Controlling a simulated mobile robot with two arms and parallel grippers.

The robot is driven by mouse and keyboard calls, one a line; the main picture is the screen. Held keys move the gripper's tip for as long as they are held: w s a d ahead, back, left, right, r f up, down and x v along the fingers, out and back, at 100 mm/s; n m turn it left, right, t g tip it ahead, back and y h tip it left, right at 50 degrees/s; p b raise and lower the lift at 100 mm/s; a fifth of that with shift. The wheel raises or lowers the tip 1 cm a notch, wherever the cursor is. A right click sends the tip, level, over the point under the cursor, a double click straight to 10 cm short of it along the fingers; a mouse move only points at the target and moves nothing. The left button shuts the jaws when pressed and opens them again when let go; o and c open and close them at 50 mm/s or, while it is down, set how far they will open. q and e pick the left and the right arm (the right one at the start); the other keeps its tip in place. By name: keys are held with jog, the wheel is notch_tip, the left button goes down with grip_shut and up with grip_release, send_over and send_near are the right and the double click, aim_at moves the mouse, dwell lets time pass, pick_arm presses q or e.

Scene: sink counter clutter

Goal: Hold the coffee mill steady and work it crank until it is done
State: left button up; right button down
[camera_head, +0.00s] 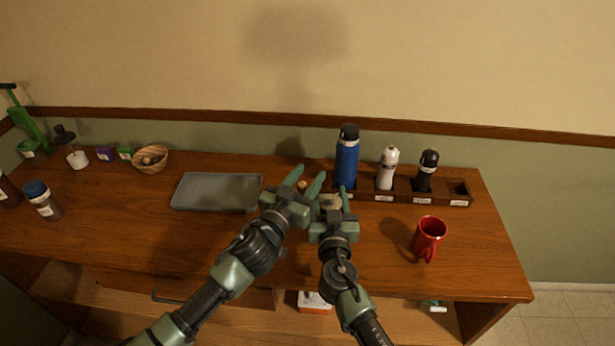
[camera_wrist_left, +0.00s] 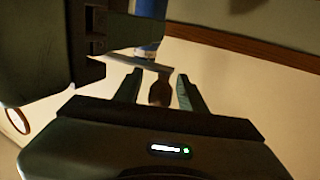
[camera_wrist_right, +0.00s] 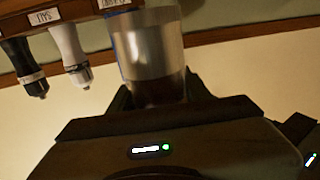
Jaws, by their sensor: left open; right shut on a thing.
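The coffee mill (camera_head: 329,201) is mostly hidden behind my grippers in the head view. In the right wrist view, its silvery cylindrical body (camera_wrist_right: 148,42) with a dark lower part stands between the fingers of my right gripper (camera_wrist_right: 158,97), which is shut on it. In the head view, my right gripper (camera_head: 333,205) is right of my left gripper (camera_head: 305,188). My left gripper is open, with the crank's brown knob (camera_wrist_left: 160,92) between its fingers and gaps on both sides. The thin crank arm (camera_wrist_left: 140,62) shows beyond the knob.
A rack (camera_head: 408,198) behind holds a blue bottle (camera_head: 347,162), a white shaker (camera_head: 387,170) and a black shaker (camera_head: 427,170). A red mug (camera_head: 428,238) stands right. A grey tray (camera_head: 216,192) and a basket (camera_head: 150,165) lie left. The counter between rack and mug is clear.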

pick_arm(q)
jog(key=shift+c, duration=0.3)
grip_shut()
dwell(1.1)
